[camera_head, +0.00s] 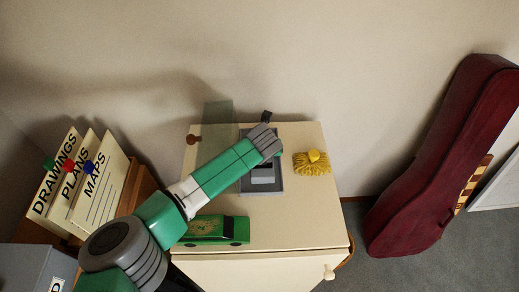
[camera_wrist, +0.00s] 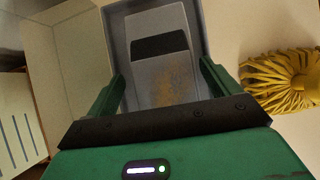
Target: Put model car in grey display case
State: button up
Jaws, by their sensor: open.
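A green model car (camera_head: 205,229) lies on the cream cabinet top, near its front left, below my forearm. The grey display case (camera_head: 279,185) sits farther back on the same top; its wall also shows in the wrist view (camera_wrist: 118,22). Inside it lies a grey, car-like object (camera_wrist: 160,75) with a dark band and rusty patches. A see-through panel (camera_head: 219,118) stands at the case's left, seemingly its open lid. My gripper (camera_wrist: 162,72) is open above the case, with its fingers on either side of the grey object. Whether they touch it I cannot tell.
A yellow, mop-like fringed thing (camera_head: 313,165) lies right of the case. A brown knob (camera_head: 192,139) is at the cabinet's back left. Labelled folders (camera_head: 85,180) stand at the left, a dark red instrument case (camera_head: 430,165) at the right. The cabinet top's front right is clear.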

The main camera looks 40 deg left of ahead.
jog(key=p+v, duration=0.2)
jog(key=v, duration=0.5)
jog(key=shift+s+d+r, duration=0.1)
jog(key=shift+r, duration=0.25)
